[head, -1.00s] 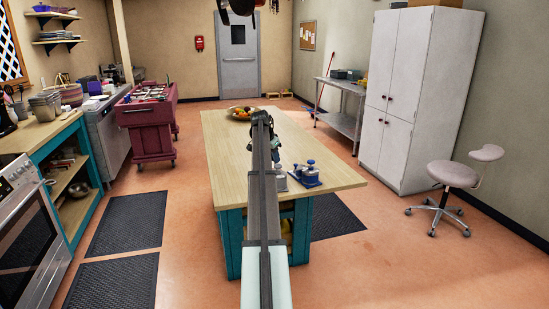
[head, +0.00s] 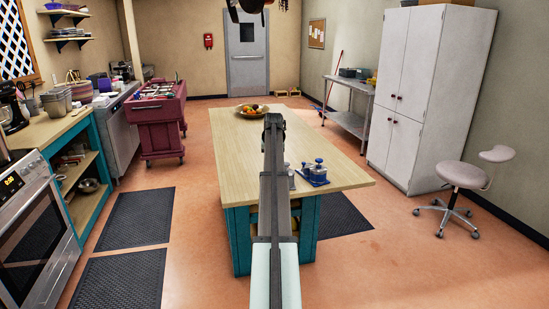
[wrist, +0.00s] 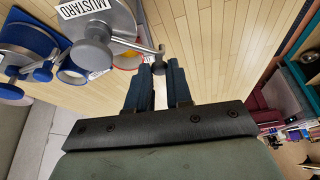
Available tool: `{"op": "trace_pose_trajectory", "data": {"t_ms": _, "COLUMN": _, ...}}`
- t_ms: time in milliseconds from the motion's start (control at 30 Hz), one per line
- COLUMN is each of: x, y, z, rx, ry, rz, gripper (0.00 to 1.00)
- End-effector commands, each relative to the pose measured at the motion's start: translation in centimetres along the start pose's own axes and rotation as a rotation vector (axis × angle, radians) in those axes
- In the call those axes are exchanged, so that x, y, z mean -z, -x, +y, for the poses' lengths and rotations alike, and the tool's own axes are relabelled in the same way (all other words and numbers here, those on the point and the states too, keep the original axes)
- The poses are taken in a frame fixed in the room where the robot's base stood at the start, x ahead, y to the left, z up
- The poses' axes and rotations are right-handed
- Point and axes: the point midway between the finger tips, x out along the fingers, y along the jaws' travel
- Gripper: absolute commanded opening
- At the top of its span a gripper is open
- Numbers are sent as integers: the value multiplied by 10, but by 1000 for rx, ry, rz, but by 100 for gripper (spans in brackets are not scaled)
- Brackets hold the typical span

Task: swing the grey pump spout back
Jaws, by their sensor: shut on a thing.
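The grey pump (wrist: 93,52) stands on a round grey lid above a jar with a "MUSTARD" label (wrist: 84,7), at the upper left of the wrist view. Its thin grey spout (wrist: 135,45) reaches right, to a bent-down tip between my fingers. My gripper (wrist: 159,74), with two dark blue fingers, is shut on the spout near that tip. In the head view my own arm hides the gripper and the spout. A second pump with blue parts (wrist: 43,73) is beside the mustard pump, at the left.
The pumps stand on a blue tray (head: 314,181) near the right front of the wooden island table (head: 240,160). A fruit bowl (head: 242,113) sits at its far end. Much of the tabletop is clear. A stool (head: 460,174) stands off to the right.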

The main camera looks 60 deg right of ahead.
Motion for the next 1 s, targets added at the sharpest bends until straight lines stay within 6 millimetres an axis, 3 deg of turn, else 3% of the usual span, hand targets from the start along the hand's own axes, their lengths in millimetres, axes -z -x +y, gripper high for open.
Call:
{"op": "trace_pose_trajectory", "data": {"t_ms": 500, "x": -20, "y": 8, "z": -8, "rx": 127, "ry": 306, "rz": -3, "gripper": 0}}
{"op": "trace_pose_trajectory", "data": {"t_ms": 1000, "x": -23, "y": 9, "z": -8, "rx": 150, "ry": 363, "rz": -3, "gripper": 0}}
